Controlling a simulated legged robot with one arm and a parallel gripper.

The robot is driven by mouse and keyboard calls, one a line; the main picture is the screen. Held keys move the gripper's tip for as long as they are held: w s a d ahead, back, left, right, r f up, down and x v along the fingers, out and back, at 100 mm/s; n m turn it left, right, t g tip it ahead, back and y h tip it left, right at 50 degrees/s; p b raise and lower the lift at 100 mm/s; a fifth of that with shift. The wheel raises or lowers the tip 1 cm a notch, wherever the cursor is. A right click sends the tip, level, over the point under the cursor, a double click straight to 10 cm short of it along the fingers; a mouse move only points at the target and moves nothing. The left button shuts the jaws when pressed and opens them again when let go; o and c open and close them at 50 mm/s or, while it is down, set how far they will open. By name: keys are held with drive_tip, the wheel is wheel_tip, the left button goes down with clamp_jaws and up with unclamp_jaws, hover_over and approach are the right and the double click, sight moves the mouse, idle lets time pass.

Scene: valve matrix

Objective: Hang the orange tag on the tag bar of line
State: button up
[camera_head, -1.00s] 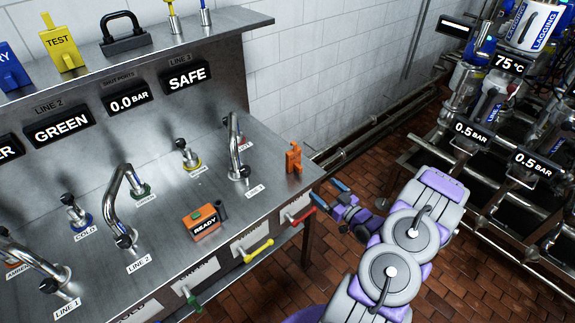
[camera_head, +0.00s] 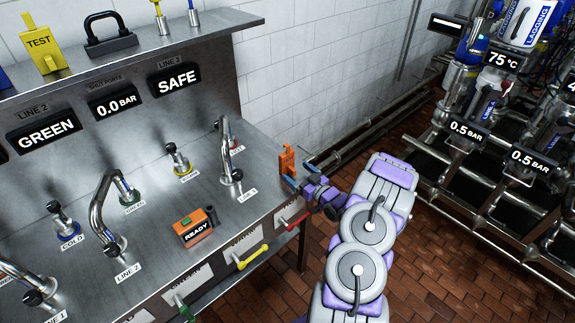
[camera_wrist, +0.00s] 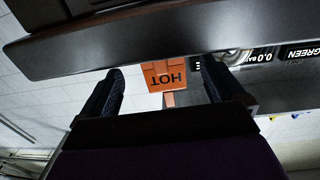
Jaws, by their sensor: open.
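The orange tag (camera_head: 287,160) stands upright at the right end of the steel bench. In the wrist view it reads HOT, upside down (camera_wrist: 168,78), and shows between the two dark fingers. My gripper (camera_head: 300,176) is open just right of the tag, its blue-tipped fingers pointing at it. The tag looks ungripped; I cannot tell whether a finger touches it. I cannot make out which part is a tag bar.
Bent steel pipes (camera_head: 102,205) with black knobs stand on the bench top, with an orange READY box (camera_head: 193,229) among them. Coloured handles, one yellow (camera_head: 252,257), stick out along the front.

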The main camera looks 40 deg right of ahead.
sight(289, 166)
drive_tip(key=w+b, duration=0.1)
drive_tip(key=w, duration=0.3)
drive_tip(key=shift+a+f+b, duration=0.1)
drive_tip(key=shift+f+b, duration=0.05)
drive_tip(key=shift+b, duration=0.15)
drive_tip(key=shift+w+a, duration=0.1)
drive_tip(key=shift+w, duration=0.45)
drive_tip(key=c, duration=1.3)
